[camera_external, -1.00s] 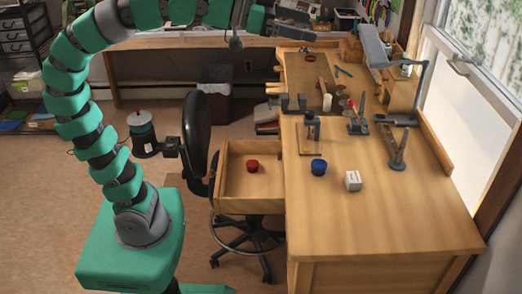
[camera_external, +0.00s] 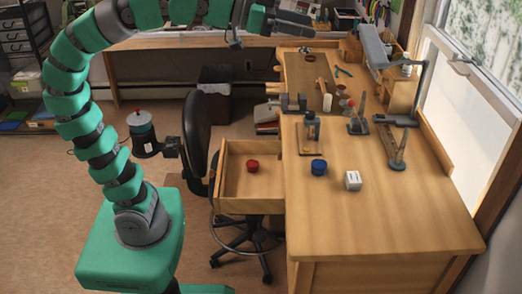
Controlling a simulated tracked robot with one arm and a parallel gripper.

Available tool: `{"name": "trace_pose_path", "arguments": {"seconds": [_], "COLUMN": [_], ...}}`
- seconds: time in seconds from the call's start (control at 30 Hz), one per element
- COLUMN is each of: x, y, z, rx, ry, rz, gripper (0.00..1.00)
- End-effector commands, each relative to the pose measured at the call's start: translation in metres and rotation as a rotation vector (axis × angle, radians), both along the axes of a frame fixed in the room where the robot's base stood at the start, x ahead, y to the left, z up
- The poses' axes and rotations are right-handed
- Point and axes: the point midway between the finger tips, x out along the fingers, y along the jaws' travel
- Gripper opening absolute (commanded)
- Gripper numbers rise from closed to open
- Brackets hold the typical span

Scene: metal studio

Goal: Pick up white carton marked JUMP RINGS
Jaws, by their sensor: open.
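A small white carton (camera_external: 353,180) with dark marking on its side stands on the wooden bench top, right of a blue round container; the marking is too small to read. My gripper (camera_external: 294,22) is at the top of the view, high and well away from the carton, over the far end of the bench. It is open, with nothing seen in it. The arm reaches across the top of the picture from the left.
The blue container (camera_external: 318,167) stands just left of the carton. A red container (camera_external: 253,165) sits in the pulled-out drawer (camera_external: 235,204). A small stand (camera_external: 310,135) and a lamp (camera_external: 415,95) stand farther back. The bench front (camera_external: 390,225) is clear.

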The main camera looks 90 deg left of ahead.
Motion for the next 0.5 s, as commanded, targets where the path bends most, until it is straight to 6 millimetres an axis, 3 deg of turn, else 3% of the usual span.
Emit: {"name": "trace_pose_path", "arguments": {"seconds": [0.17,0.5], "x": [0.023,0.100], "y": [0.003,0.017], "z": [-0.013,-0.081], "rx": [-0.069,-0.377], "ry": [0.068,0.358], "rz": [0.023,0.187], "gripper": [0.62,0.62]}}
